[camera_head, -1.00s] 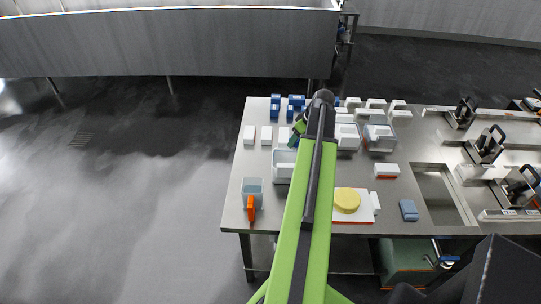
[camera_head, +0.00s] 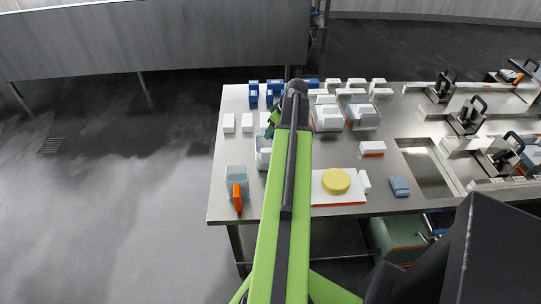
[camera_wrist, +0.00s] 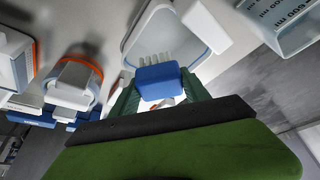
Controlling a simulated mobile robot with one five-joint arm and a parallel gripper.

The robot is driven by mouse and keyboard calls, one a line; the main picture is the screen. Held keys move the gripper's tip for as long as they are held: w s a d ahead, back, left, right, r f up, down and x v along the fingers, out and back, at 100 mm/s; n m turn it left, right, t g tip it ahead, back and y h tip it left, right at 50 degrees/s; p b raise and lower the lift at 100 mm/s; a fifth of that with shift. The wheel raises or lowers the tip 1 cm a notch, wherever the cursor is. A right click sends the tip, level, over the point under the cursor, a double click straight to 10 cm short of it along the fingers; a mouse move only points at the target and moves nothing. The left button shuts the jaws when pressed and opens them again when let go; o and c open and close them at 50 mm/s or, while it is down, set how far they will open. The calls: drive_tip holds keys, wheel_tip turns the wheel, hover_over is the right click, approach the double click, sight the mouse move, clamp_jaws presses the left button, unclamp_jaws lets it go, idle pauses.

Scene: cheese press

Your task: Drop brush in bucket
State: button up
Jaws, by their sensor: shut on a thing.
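My gripper (camera_wrist: 160,92) has its dark green fingers on both sides of a brush with a blue block (camera_wrist: 158,78) and pale bristles, and is shut on it. The bristles point toward a white tub (camera_wrist: 133,45) beyond it; I cannot tell whether they touch. In the head view my gripper (camera_head: 271,124) is over the table's left half, partly behind my arm, and the brush cannot be made out. A translucent blue-grey container (camera_head: 236,172), likely the bucket, stands near the table's front left corner. An orange object (camera_head: 237,197) is at its front side.
The metal table (camera_head: 222,210) holds white blocks (camera_head: 229,123), lidded tubs (camera_head: 327,116) and blue items (camera_head: 254,92) at the back. A yellow round (camera_head: 336,181) on a white board (camera_head: 335,199) lies right of my arm. Presses (camera_head: 467,118) and a sink (camera_head: 425,170) are farther right.

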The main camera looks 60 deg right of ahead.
drive_tip(key=o, duration=1.5)
drive_tip(key=shift+o, duration=0.2)
drive_tip(key=p+v, duration=1.6)
drive_tip(key=v, duration=0.1)
drive_tip(key=shift+r, duration=0.3)
